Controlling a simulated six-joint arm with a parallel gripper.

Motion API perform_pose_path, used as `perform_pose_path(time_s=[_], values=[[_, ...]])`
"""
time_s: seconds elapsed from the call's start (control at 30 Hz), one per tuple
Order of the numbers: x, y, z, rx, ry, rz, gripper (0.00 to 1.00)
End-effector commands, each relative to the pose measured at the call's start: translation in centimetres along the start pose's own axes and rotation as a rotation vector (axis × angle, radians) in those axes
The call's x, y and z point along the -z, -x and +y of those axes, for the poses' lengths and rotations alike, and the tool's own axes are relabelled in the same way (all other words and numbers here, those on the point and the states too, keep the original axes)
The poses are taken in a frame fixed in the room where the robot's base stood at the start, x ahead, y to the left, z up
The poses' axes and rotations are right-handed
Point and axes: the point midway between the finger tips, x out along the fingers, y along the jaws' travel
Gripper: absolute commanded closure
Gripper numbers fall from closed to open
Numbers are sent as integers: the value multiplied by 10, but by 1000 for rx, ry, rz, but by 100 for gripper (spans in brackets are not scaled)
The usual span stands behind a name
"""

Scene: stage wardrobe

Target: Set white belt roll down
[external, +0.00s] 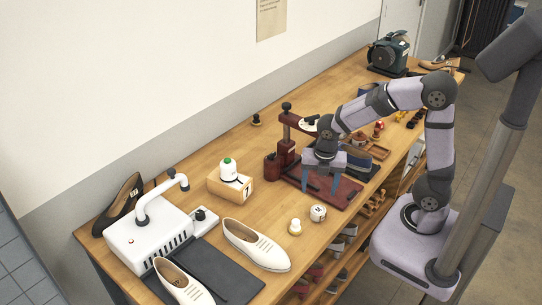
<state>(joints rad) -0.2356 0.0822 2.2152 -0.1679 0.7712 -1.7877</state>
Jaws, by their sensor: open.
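A small whitish roll with dark marks on its face (318,214) sits on the wooden bench, near its front edge. It looks like the white belt roll, but it is too small to be sure. My gripper (321,188) points down with its two grey-blue fingers apart. It is open, and I see nothing between the fingers. In the picture it is just above the roll, over the dark red base of a press (340,193). Its exact height above the bench is hard to tell.
A small white spool (295,227) stands close to the roll's left. A wooden block marked 7 (231,190) bears a white, green-topped item (229,169). White shoes (257,245), a dark mat (222,272) and a white machine (150,235) fill the near left. Bare bench lies between block and spool.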

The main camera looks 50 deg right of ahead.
Motion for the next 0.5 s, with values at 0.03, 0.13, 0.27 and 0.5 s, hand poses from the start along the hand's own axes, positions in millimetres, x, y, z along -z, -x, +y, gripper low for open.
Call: perform_pose_path(time_s=[0.03,0.13,0.27,0.5], values=[[-8,4,-10,34,23,-14,36],[-4,-17,-13,45,30,-13,36],[-1,-36,-13,42,29,-13,36],[0,-48,-12,35,26,-13,36]])
